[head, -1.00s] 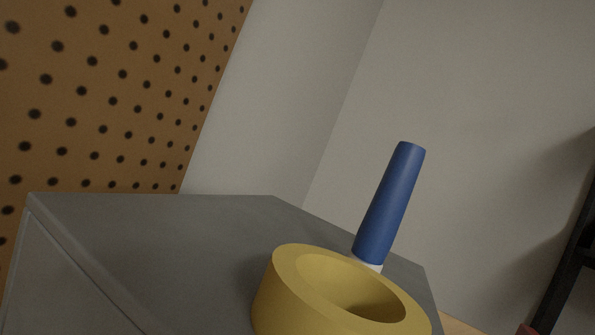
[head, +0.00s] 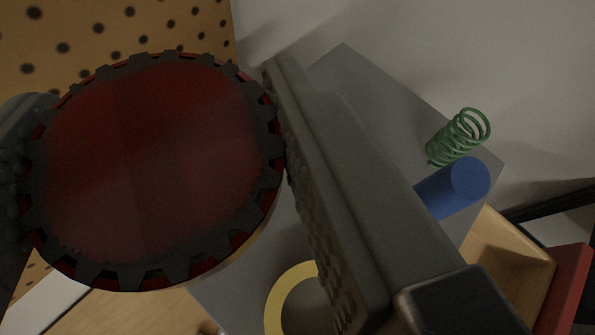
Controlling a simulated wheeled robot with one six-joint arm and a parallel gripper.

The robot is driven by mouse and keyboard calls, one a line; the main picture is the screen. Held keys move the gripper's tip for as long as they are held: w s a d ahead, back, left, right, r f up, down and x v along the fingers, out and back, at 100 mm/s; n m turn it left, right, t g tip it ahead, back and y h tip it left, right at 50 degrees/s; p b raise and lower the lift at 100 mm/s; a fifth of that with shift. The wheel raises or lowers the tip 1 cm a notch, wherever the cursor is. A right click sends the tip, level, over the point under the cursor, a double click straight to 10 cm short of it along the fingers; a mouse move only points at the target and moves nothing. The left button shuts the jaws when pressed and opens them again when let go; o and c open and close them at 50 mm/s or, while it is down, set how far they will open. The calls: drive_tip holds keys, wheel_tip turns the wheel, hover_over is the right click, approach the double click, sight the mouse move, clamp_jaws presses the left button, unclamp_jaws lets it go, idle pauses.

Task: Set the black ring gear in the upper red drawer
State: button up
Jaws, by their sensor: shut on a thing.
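The black ring gear (head: 268,130) is large and close in the left half of the view, with square teeth around its rim. Dark red fills its middle and shows between the teeth; I cannot tell if that red is part of the gear or lies behind it. My gripper (head: 150,170) is shut on the gear, one finger at the left edge and the other along its right side. The gear is held up in front of the grey surface. The upper red drawer cannot be made out for sure; a red panel (head: 568,292) shows at the lower right.
A grey surface (head: 345,75) bears a yellow ring (head: 279,302), partly hidden by my finger, a blue cylinder (head: 455,187) and a green spring (head: 458,138). A wooden bin (head: 510,265) stands at the lower right. A perforated board (head: 180,25) is at the upper left.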

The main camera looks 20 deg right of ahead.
drive_tip(key=shift+f, duration=5.05)
drive_tip(key=shift+f, duration=0.1)
drive_tip(key=o, duration=1)
drive_tip(key=shift+o, duration=0.2)
drive_tip(key=v, duration=1.2)
drive_tip(key=shift+s, duration=0.1)
